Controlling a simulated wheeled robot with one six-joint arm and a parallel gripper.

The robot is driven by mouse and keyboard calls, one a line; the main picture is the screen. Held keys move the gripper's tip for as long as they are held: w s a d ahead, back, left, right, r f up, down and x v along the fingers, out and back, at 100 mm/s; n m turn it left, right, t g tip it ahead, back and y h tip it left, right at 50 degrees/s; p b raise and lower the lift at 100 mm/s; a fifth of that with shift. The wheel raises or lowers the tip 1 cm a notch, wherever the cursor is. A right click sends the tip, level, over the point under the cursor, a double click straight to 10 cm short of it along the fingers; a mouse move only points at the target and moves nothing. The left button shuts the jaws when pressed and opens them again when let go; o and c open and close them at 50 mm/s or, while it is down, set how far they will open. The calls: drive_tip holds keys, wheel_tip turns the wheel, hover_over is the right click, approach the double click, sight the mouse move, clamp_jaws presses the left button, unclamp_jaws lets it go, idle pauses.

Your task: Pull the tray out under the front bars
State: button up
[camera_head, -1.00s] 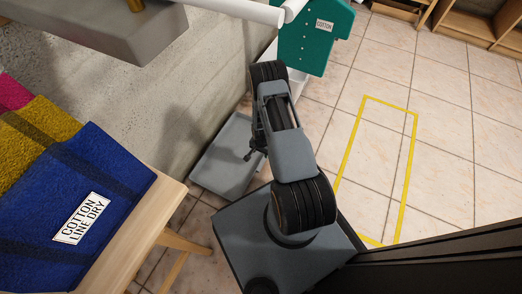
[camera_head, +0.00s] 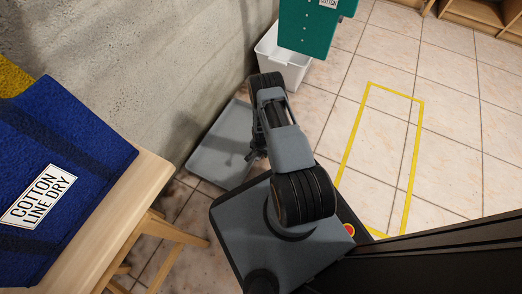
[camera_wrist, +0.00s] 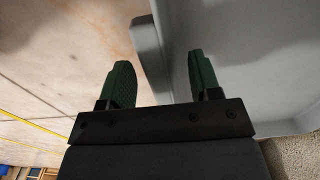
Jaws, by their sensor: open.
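The tray (camera_head: 215,150) is grey and shallow and lies on the floor along the concrete wall. In the wrist view, the tray's near rim (camera_wrist: 149,52) runs between the two green fingers of my gripper (camera_wrist: 161,78). One finger is outside the rim and the other is over the inside. The gripper is open, and I cannot tell whether either finger touches the rim. In the head view, my gripper (camera_head: 252,156) is at the tray's right side, partly hidden by my arm. The front bars are not in view now.
A white bin (camera_head: 283,65) stands beyond the tray, below a teal panel (camera_head: 308,25). A wooden stand (camera_head: 120,200) with a blue towel (camera_head: 60,170) is at the left. A yellow floor outline (camera_head: 413,150) encloses bare tiles at the right.

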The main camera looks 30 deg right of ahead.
drive_tip(key=shift+f, duration=0.15)
drive_tip(key=shift+c, duration=0.2)
clamp_jaws()
idle(0.4)
